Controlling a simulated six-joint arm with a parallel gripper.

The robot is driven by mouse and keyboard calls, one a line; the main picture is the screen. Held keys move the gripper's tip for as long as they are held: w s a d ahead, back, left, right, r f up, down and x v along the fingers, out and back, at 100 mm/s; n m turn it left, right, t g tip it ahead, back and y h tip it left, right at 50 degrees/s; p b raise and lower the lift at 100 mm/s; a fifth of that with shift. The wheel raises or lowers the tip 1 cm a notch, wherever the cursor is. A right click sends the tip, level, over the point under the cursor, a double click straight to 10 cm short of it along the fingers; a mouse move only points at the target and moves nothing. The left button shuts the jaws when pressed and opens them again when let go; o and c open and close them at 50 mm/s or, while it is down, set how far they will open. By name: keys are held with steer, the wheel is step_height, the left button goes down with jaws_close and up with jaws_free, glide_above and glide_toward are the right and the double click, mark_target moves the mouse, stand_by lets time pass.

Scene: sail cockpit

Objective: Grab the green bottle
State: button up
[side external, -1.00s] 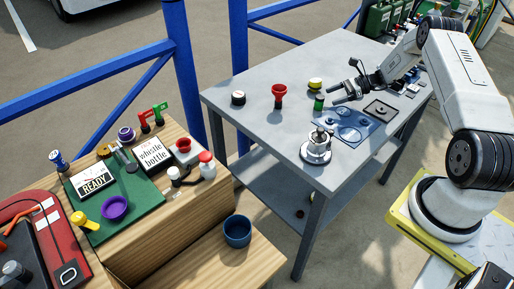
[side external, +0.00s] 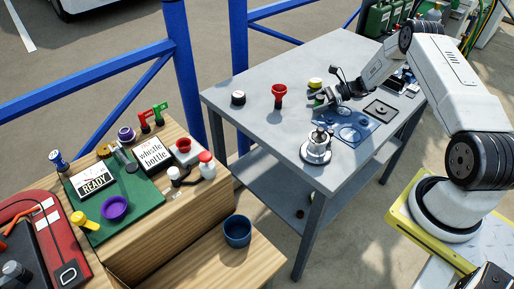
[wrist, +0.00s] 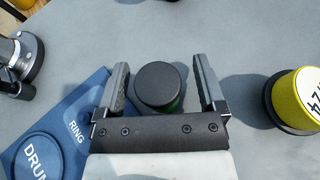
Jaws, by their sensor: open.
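The green bottle shows in the wrist view as a round dark cap (wrist: 158,85) with a little green body visible at its lower right edge. It stands upright on the grey table (side external: 262,128). My gripper (wrist: 160,78) is open, with one finger on each side of the bottle and a visible gap to each finger. In the side external view my gripper (side external: 326,98) is low over the table at the bottle and hides most of it.
A yellow-topped item (wrist: 298,95) stands right of my gripper in the wrist view. A blue mat (wrist: 62,128) with labelled circles lies at left.

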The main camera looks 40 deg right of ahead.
steer(key=shift+w+a+f, duration=0.1)
steer(key=shift+w+a, duration=0.1)
steer(key=shift+a, duration=0.05)
stand_by(0.3)
jaws_close()
